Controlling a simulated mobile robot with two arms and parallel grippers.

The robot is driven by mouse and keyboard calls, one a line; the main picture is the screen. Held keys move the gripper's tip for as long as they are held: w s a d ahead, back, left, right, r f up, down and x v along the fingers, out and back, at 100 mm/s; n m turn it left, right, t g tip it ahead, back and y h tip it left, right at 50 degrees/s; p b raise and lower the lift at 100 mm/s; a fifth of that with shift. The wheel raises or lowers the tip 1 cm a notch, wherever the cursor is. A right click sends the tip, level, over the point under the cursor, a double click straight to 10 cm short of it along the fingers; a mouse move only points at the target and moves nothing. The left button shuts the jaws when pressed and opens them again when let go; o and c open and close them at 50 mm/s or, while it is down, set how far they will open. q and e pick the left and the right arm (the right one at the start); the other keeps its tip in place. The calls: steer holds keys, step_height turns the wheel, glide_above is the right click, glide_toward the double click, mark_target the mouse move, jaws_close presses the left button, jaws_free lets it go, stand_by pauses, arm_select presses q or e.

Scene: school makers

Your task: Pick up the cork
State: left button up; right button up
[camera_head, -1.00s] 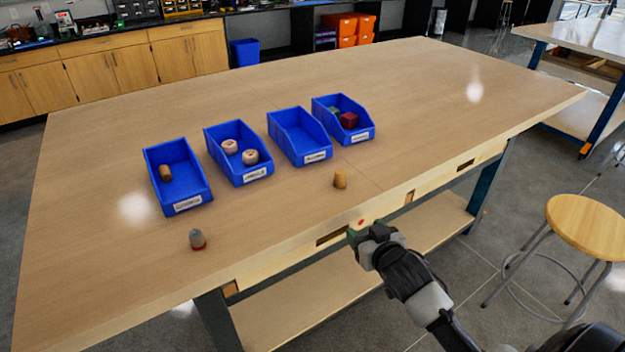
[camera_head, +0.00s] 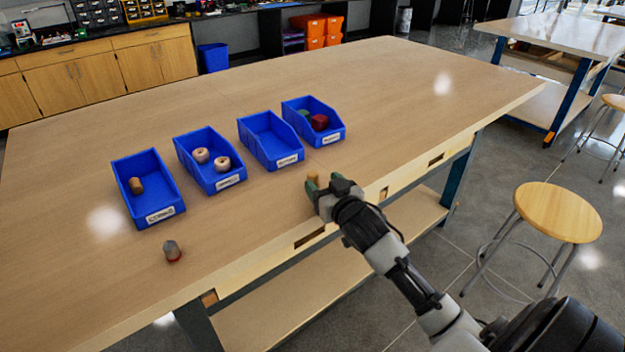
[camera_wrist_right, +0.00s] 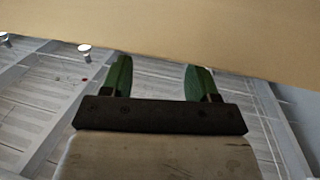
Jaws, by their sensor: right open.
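A tan cork (camera_head: 312,177) stands near the table's front edge in the head view, partly hidden behind my right gripper (camera_head: 323,192). The gripper is at the front edge, close to the cork; I cannot tell if they touch. In the wrist view my right gripper (camera_wrist_right: 158,78) has its two green fingers apart, with nothing between them. The cork does not show in the wrist view. A similar brown cork-like piece (camera_head: 136,186) lies in the leftmost blue bin (camera_head: 152,204). My left gripper is not in view.
Two pale round pieces lie in the second bin (camera_head: 224,180). The third bin (camera_head: 272,150) is empty. The rightmost bin (camera_head: 328,136) holds a green and a red piece. A grey thing with a red base (camera_head: 172,250) stands front left. A stool (camera_head: 558,210) stands right.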

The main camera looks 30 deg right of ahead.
mark_target(315, 178)
steer(key=shift+w+d+f+p, duration=0.1)
steer(key=shift+w+f+p, duration=0.15)
steer(key=shift+w, duration=1.1)
steer(key=shift+w+d+f+p, duration=0.1)
steer(key=shift+w+p, duration=0.1)
steer(key=shift+w, duration=1.15)
steer(key=c, duration=1)
